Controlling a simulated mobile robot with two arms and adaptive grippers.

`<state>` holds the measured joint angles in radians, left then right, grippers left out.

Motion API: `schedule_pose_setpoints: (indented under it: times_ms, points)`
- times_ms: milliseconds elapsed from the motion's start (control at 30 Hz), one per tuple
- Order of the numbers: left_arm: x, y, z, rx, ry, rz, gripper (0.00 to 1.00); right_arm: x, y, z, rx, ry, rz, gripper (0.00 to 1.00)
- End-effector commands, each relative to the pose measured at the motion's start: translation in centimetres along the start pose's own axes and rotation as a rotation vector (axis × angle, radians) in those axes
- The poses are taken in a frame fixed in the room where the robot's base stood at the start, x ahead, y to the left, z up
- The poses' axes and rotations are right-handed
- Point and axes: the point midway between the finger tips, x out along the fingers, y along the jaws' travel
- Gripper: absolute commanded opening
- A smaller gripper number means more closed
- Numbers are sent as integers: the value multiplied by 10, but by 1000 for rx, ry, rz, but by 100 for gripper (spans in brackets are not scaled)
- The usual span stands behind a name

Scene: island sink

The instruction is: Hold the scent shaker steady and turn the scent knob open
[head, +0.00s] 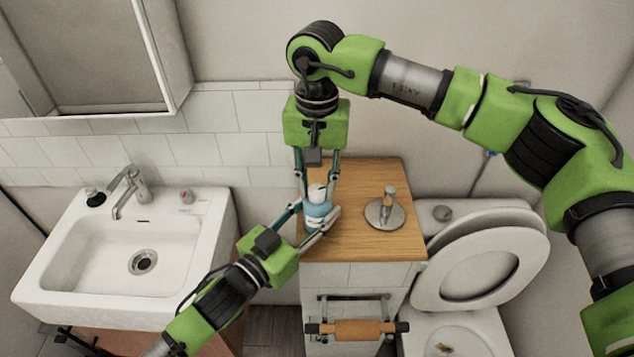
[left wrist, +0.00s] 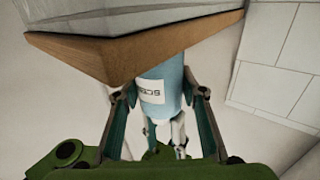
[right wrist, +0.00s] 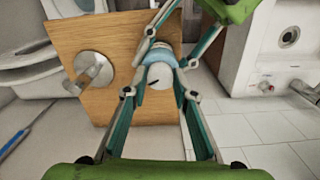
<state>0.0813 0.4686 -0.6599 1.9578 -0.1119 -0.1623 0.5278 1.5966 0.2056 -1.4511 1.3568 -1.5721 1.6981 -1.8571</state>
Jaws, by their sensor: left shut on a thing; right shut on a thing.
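The scent shaker (head: 316,211) is a light blue cylinder standing upright at the left edge of the wooden cabinet top. In the left wrist view its body (left wrist: 176,88) has a white label with partly hidden lettering. My left gripper (head: 319,219) comes in from the lower left and is shut on the body. The scent knob (right wrist: 161,75) is the white round top of the shaker, with a short dark mark on it. My right gripper (right wrist: 160,90) points down from above and is shut on the knob. The fingers partly hide the knob in the head view.
The wooden cabinet top (head: 360,240) also bears a metal stand with a round base (head: 385,214), right of the shaker. A white sink (head: 75,255) with a tap stands to the left. A toilet (head: 465,270) stands to the right. The wood's front half is clear.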

Motion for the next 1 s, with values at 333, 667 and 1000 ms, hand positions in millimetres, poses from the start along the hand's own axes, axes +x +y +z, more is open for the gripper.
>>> schedule_pose_setpoints:
  times_ms: [333,667,1000]
  points:
    - [0,1,0,-1,0,1,13,-1,1,-2,2,5,1,28]
    - [0,0,0,-1,0,1,13,0,0,-1,0,2,1,42]
    - [0,0,0,0,-1,0,13,-37,0,-1,0,6,-1,42]
